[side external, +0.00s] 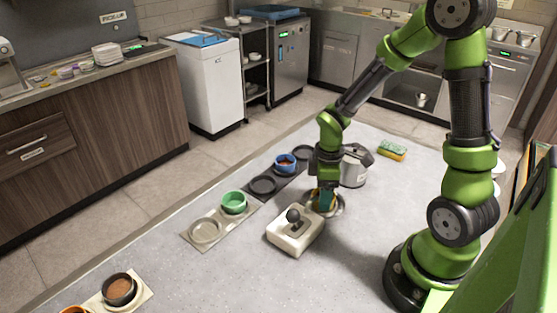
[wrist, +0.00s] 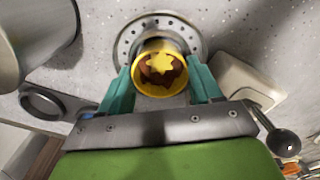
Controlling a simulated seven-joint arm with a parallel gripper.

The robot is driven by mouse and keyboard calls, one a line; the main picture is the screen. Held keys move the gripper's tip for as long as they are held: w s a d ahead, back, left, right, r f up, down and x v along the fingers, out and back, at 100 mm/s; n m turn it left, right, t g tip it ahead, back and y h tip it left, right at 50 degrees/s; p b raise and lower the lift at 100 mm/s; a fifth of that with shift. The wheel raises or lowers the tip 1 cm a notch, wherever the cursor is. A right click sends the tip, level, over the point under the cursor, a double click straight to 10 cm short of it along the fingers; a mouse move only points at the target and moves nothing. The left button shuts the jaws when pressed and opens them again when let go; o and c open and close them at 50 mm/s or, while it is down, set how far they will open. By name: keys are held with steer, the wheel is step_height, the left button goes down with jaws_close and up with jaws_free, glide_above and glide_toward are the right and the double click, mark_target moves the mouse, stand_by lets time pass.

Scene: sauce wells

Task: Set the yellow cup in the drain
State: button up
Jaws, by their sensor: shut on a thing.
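My gripper (side external: 326,205) is shut on the yellow cup (wrist: 145,85), with its teal fingers on either side of it in the wrist view (wrist: 160,82). The cup holds something brown with a yellow star-like patch. The drain (wrist: 129,36) is a round, perforated metal ring. In the wrist view the cup overlaps the drain's middle and near side. In the side view the fingers and cup are low at the drain (side external: 340,208) and hide much of it. I cannot tell whether the cup's base touches the drain.
A white block with a black ball knob (side external: 295,233) stands close beside the drain. A grey canister (side external: 354,168) stands behind. Trays with wells hold a green cup (side external: 233,202) and a blue cup (side external: 286,164). A sponge (side external: 392,150) lies farther back.

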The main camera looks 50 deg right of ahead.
steer(key=shift+f, duration=0.3)
steer(key=o, duration=1.1)
steer(key=shift+r, duration=4)
